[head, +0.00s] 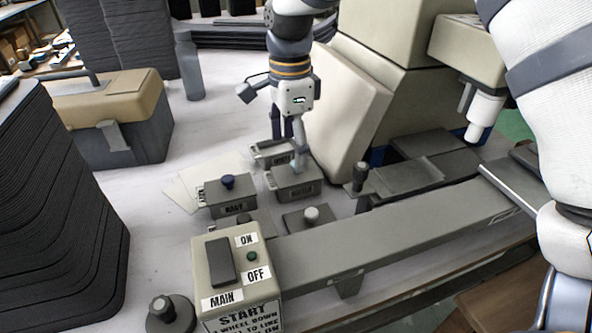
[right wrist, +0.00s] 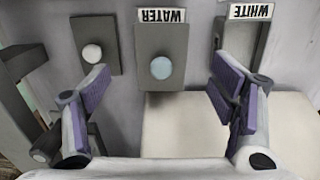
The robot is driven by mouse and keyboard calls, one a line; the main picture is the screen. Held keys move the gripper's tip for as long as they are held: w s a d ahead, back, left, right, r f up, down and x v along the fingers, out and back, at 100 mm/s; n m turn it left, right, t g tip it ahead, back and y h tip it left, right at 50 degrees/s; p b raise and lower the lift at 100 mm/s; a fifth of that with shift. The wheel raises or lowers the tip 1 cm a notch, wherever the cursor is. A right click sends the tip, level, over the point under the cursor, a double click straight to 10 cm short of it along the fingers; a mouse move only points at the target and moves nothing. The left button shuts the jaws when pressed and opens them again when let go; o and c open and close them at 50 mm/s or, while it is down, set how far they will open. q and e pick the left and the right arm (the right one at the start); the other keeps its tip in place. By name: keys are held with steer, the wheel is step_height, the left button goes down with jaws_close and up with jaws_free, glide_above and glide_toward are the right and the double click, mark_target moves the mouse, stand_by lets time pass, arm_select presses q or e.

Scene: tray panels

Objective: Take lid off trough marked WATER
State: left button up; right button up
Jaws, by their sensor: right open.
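The trough marked WATER (head: 293,183) stands in the middle of the table with its flat grey lid on. In the right wrist view, the lid (right wrist: 161,38) has a round pale-blue knob (right wrist: 161,68), between the fingers and near the middle of the picture. My right gripper (head: 288,147) points down over this trough. Its fingers are spread on both sides of the knob and hold nothing. In the head view, a finger partly hides the lid and knob. My left gripper is not in view.
The trough marked WHITE (right wrist: 238,45) is uncovered, just behind WATER. A grey lid with a white knob (head: 310,215) lies in front. A trough with a navy-knobbed lid (head: 228,183) stands left. A switch box (head: 237,268) and long grey beam (head: 400,222) bound the front.

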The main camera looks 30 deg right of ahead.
mark_target(290, 174)
step_height(290, 174, down, 5)
steer(key=shift+w+a+f, duration=0.1)
steer(key=shift+a, duration=0.05)
steer(key=c, duration=1.1)
steer(key=shift+c, duration=0.2)
steer(key=shift+r, duration=0.2)
